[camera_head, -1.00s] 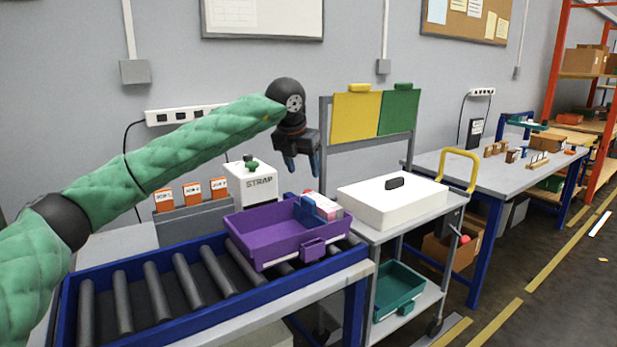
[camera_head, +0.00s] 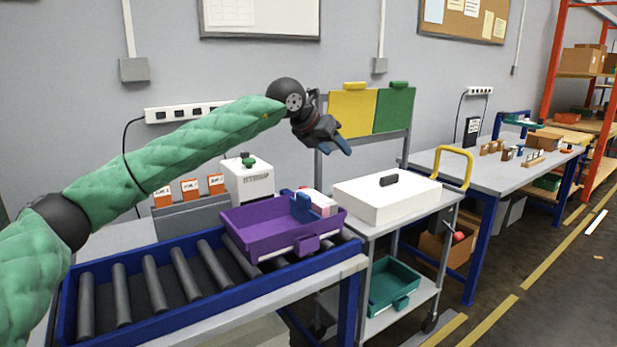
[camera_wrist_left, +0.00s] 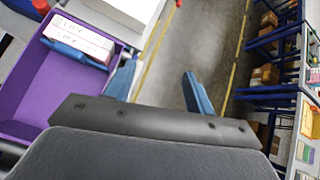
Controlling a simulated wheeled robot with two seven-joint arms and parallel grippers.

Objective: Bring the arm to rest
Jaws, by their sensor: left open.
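My left arm comes in from the left in a green quilted sleeve. My left gripper (camera_head: 340,146) is in the air above and to the right of the purple tray (camera_head: 245,240), in front of the yellow panel. Its blue fingers stand apart with nothing between them, as the left wrist view (camera_wrist_left: 160,88) also shows. The purple tray sits on the roller conveyor (camera_head: 120,300). A white and red box (camera_head: 320,202) and a blue part (camera_head: 301,207) are at the tray's right end. My right gripper is not in view.
A white case (camera_head: 385,200) lies on the cart to the right of the conveyor, with a teal bin (camera_head: 392,288) below. Yellow (camera_head: 352,115) and green (camera_head: 394,110) panels stand behind. A white strap box (camera_head: 248,182) stands behind the tray. A workbench (camera_head: 490,172) is farther right.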

